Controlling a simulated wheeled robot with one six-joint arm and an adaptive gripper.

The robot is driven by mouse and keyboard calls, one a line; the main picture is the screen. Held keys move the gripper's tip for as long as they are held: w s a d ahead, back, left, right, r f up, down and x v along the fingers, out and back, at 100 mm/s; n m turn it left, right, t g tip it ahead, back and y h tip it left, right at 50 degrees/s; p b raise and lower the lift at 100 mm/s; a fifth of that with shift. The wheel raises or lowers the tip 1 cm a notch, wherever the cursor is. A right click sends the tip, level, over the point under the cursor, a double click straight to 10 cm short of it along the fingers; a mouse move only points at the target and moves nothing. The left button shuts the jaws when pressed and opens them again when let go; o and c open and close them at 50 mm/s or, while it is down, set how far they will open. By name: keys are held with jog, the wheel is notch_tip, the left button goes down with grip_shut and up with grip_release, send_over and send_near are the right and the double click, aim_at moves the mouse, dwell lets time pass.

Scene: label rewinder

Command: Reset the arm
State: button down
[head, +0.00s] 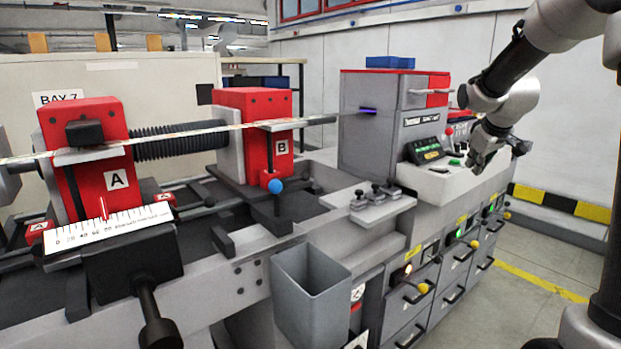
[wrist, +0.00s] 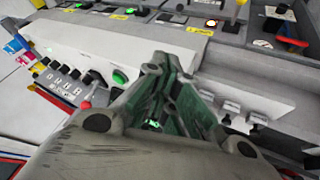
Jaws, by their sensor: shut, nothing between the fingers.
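My arm (head: 520,95) comes in from the upper right in the head view. My gripper (head: 478,163) hangs beside the control panel (head: 428,149) on the grey machine cabinet, in front of its white ledge. In the wrist view my gripper (wrist: 168,75) points over the light ledge, with its fingers together and nothing between them. I cannot tell whether the fingertips touch the ledge.
The rewinder has red blocks marked A (head: 115,180) and B (head: 281,147) on a shaft. A grey bin (head: 311,290) stands in front. Open floor (head: 535,250) lies to the right, before a striped barrier (head: 560,203).

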jog(key=s+a+m+g, duration=0.1)
jog(key=s+a, duration=0.3)
jog(key=s, duration=1.4)
jog(key=s+a+m+g+y, duration=0.1)
jog(key=s+a+m, duration=0.2)
jog(key=s, duration=1.5)
jog(key=shift+s+a+f+g, duration=0.2)
jog(key=shift+s+a+g, duration=0.1)
jog(key=shift+a, duration=0.5)
